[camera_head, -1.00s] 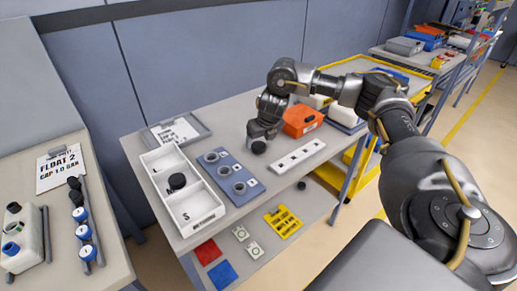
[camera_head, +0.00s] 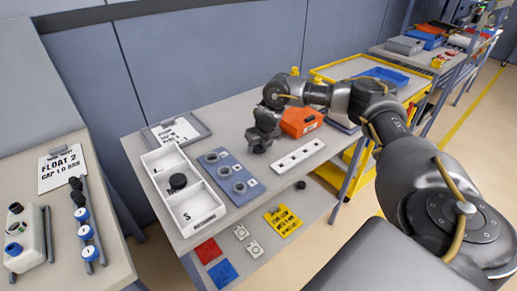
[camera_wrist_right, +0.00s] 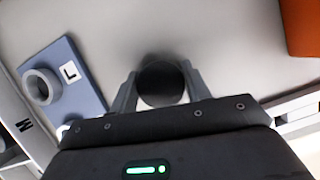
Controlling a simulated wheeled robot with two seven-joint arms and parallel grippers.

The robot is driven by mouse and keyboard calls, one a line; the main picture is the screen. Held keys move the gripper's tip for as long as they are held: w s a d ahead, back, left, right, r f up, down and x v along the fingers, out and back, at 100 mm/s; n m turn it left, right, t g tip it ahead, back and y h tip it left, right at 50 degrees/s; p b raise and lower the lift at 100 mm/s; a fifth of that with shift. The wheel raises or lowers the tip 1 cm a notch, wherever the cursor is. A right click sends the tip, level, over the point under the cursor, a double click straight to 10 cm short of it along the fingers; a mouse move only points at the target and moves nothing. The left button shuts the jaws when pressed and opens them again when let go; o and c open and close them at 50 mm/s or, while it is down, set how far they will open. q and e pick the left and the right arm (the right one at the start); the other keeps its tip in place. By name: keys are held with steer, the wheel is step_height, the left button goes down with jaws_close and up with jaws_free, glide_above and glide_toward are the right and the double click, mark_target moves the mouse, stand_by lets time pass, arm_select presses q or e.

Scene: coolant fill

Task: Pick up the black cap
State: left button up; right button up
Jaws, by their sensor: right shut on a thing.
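My right gripper (camera_head: 258,149) points down at the grey bench, to the right of the blue ring plate. It is shut on a black cap (camera_wrist_right: 160,84), which sits between the two fingers in the right wrist view. In the head view the gripper hides most of that cap. Another black cap (camera_head: 178,181) lies in the middle compartment of the white tray (camera_head: 203,217). My left gripper is not in view.
The blue plate (camera_head: 214,156) with grey rings is left of the gripper. A white strip with holes (camera_head: 298,155) and an orange box (camera_head: 301,121) are to its right. A clipboard (camera_head: 176,132) lies at the back. Black and blue caps stand on the left bench.

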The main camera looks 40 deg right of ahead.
steer(key=shift+r, duration=0.5)
step_height(320, 180, up, 2)
steer(key=shift+r+b, duration=0.2)
steer(key=shift+b, duration=0.35)
steer(key=s+a+r+p, duration=0.2)
steer(key=s+a+r, duration=0.1)
steer(key=s+r, duration=0.25)
steer(key=s+a+r+p, duration=0.2)
steer(key=s+a+r, duration=0.15)
steer(key=s, duration=0.35)
steer(key=s+a+r+m+g, duration=0.1)
steer(key=a+m+g, duration=0.3)
steer(key=m, duration=1.2)
steer(key=s+a+r+m+g+y, duration=0.1)
steer(key=s+a+m+g, duration=0.2)
steer(key=a+m, duration=1)
steer(key=m+g, duration=0.1)
steer(key=m, duration=0.3)
steer(key=shift+r+g, duration=0.25)
steer(key=shift+g, duration=0.15)
